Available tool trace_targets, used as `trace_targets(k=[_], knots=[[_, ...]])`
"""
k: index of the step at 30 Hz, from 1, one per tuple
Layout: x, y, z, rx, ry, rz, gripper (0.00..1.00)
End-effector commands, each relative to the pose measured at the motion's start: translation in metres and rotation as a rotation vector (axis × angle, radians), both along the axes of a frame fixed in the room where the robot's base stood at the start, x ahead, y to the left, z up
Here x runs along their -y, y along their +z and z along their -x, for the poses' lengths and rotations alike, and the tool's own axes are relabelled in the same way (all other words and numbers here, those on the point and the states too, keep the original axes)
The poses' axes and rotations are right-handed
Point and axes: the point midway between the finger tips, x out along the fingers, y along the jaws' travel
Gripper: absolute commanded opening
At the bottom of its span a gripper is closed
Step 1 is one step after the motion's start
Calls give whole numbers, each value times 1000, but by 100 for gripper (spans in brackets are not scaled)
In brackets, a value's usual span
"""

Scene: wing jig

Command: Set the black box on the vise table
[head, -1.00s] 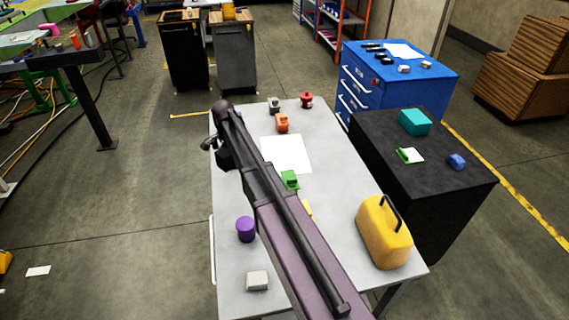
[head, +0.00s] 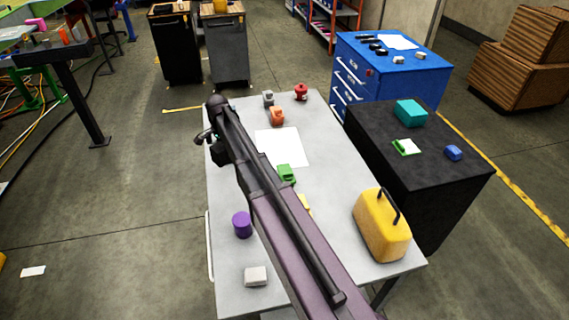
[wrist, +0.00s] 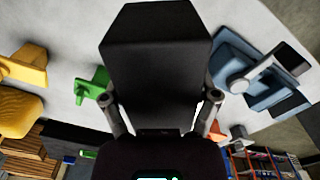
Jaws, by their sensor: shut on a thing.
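The black box (wrist: 155,65) fills the middle of the wrist view. My gripper (wrist: 162,104) is shut on it, with one finger at each side. The vise table (head: 335,205) is the pale grey table in the middle of the head view. My arm crosses above it, with its end near the table's left edge. A blue-grey vise (wrist: 254,78) shows to the right of the box in the wrist view. In the head view I cannot make out the vise, and I cannot clearly separate the box from my dark wrist. Neither view shows the box's underside clearly.
On the table are a white sheet (head: 283,148), a purple cylinder (head: 242,225), a pale block (head: 256,276), a green piece (head: 285,173), an orange piece (head: 277,116) and a yellow canister (head: 382,228). A black cabinet (head: 425,180) stands at right. The table's front middle lies under my arm.

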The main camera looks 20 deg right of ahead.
Motion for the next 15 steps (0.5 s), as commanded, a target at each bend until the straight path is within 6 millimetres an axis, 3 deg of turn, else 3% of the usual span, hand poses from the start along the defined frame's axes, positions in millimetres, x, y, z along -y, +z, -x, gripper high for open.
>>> trace_targets(k=[15], knots=[[0,-45,66,0,-447,0,19]])
